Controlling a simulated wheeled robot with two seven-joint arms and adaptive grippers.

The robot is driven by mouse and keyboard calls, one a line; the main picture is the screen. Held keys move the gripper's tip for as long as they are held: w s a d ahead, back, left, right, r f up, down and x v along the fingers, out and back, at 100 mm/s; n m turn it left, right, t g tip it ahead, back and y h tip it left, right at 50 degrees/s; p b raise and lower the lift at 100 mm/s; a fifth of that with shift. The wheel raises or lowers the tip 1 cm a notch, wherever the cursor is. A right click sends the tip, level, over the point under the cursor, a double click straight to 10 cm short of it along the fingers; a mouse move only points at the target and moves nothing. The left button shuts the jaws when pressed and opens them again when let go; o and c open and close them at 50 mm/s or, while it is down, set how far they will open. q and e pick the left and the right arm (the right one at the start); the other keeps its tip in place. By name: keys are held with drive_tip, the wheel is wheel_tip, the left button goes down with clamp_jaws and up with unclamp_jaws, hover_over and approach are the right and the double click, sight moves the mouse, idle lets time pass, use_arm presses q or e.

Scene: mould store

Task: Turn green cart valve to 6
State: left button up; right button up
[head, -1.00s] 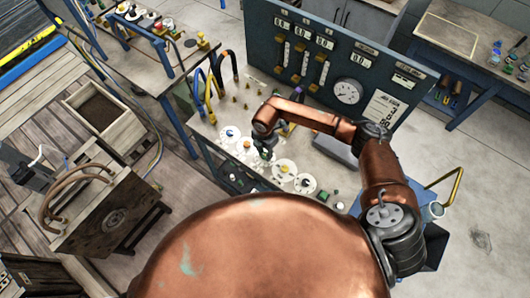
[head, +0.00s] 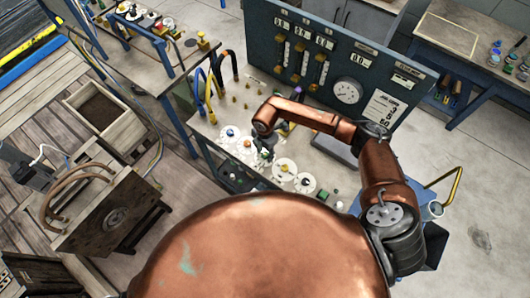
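The cart's worktop (head: 228,106) carries a diagonal row of round white dials with coloured valve knobs. My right gripper (head: 265,152) points down over the middle of this row, between the orange knob and the yellowish ones. A dark greenish patch shows at its tip. The gripper's wrist covers most of the dial there, so the green valve's setting and the fingers' grip cannot be made out. My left gripper is not in view.
A blue panel with flow tubes and a round gauge (head: 347,91) stands behind the dials. Blue and yellow hoses (head: 207,92) rise at the worktop's left. Open floor lies to the right.

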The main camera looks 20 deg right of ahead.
sight(265, 154)
wheel_tip(265, 154, up, 12)
idle(0.7)
drive_tip(key=shift+f, duration=0.1)
idle(0.4)
